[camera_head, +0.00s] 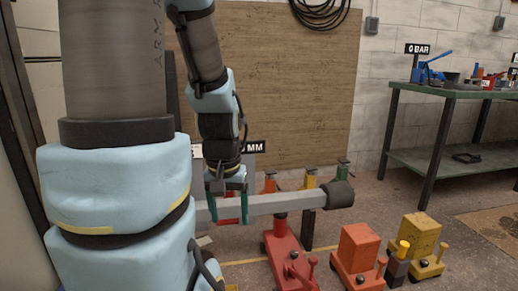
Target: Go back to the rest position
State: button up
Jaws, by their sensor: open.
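My arm comes down from the top of the view, in front of a brown board. My gripper (227,203) hangs at its end, fingers pointing down, with a gap between the two fingers. It is open. A long grey bar (282,203) with a thick black end (339,194) runs sideways at fingertip height. I cannot tell whether the fingers touch the bar or only overlap it in the view. My large upper arm parts hide the left side.
A red jack (286,262), an orange block unit (358,250) and a yellow one (420,240) stand on the floor at the lower right. A green workbench (440,93) with tools stands at the right. Bare floor (390,195) lies between them.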

notch_tip(320, 180, up, 33)
jog(key=p, duration=3.1)
jog(key=shift+o, duration=0.2)
jog(key=shift+f, duration=0.1)
